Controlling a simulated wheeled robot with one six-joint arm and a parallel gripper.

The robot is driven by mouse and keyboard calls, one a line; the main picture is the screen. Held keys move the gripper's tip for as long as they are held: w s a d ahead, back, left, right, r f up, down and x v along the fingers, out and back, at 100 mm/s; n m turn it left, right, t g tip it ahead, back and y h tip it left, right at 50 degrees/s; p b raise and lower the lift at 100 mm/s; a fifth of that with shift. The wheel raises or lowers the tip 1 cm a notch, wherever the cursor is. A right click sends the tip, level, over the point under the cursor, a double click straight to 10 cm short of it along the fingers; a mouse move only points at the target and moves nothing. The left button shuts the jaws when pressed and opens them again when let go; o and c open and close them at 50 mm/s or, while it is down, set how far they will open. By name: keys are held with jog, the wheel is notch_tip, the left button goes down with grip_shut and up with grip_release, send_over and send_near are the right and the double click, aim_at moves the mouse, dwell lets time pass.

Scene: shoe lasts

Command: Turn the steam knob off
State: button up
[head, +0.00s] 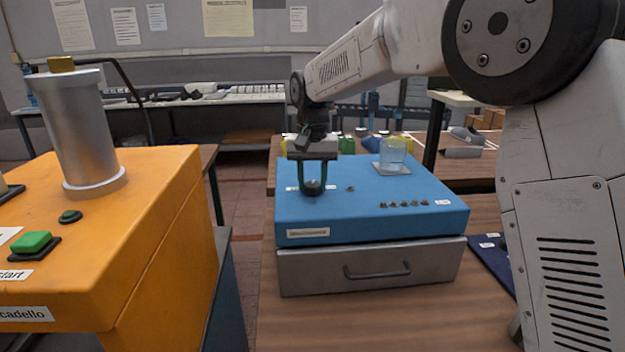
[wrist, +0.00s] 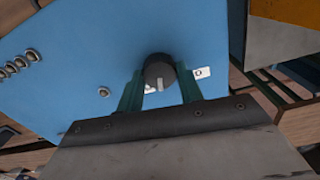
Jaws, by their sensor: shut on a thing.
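The knob (head: 313,187) is small, round and dark, on the left part of the top of a blue box (head: 430,213). My gripper (head: 314,186) reaches down from above with its green fingers on either side of the knob. In the wrist view the knob (wrist: 159,72) has a light pointer line on it and sits between the fingertips of my gripper (wrist: 160,82), which are shut on it. A small white label with an "O" (wrist: 202,73) lies just right of the knob. Another label is mostly hidden behind a finger.
A clear glass (head: 393,151) stands on a plate at the box's back right. Several small metal studs (head: 405,204) line the box top. A metal drawer (head: 370,268) is beneath. An orange machine (head: 130,220) with a green start button stands at left.

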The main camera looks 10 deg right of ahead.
aim_at(312, 184)
jog(key=n, duration=1.1)
jog(key=shift+n, duration=0.4)
dwell(0.4)
jog(key=o, duration=1)
notch_tip(312, 184, up, 8)
jog(key=shift+f, duration=0.1)
